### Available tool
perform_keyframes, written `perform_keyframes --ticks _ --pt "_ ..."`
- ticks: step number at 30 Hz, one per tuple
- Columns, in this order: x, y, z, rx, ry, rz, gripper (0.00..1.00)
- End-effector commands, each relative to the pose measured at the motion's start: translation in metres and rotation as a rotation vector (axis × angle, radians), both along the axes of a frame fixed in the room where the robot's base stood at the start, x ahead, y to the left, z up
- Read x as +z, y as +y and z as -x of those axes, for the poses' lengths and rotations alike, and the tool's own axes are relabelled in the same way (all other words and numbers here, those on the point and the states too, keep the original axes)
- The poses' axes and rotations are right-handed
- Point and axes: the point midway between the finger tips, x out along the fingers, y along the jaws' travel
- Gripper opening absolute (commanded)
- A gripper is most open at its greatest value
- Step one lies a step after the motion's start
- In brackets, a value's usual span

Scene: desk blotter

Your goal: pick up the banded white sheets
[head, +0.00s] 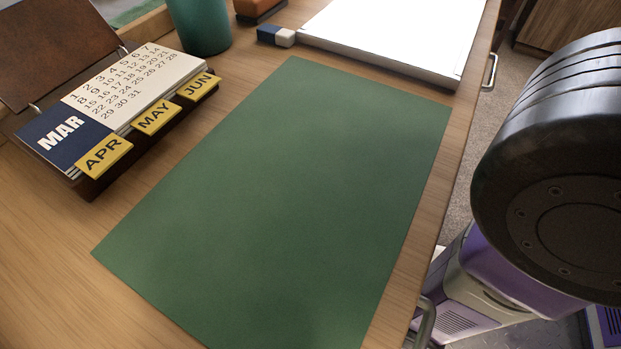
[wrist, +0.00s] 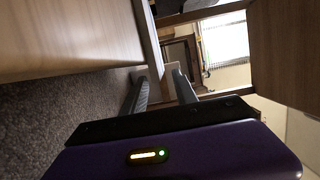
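A thick stack of white sheets (head: 395,35) lies flat at the far right of the desk in the head view, beyond the green blotter. Its top is cut off by the picture's edge, and I see no band on the part that shows. My gripper (wrist: 160,82) shows in the wrist view with its two fingers apart and nothing between them. It is off the desk, beside wooden furniture and above carpet. The sheets are not in the wrist view.
The green blotter (head: 280,195) is bare. A flip calendar (head: 115,105) with yellow tabs stands at the left, near a green cup (head: 200,25). A blue and white eraser (head: 276,36) sits by the stack's left corner, near an orange-brown object (head: 258,8). A drawer handle (head: 490,72) juts from the desk's right side.

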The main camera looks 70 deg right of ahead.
Motion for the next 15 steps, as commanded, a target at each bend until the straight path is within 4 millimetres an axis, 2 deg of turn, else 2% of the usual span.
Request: perform_keyframes --ticks 3,7,15 --pt "-0.004 -0.019 -0.001 -0.004 -0.002 0.001 0.35" --pt "-0.002 -0.035 -0.002 -0.002 -0.001 0.001 0.35" --pt "-0.001 -0.041 -0.003 0.000 0.000 0.000 0.35"
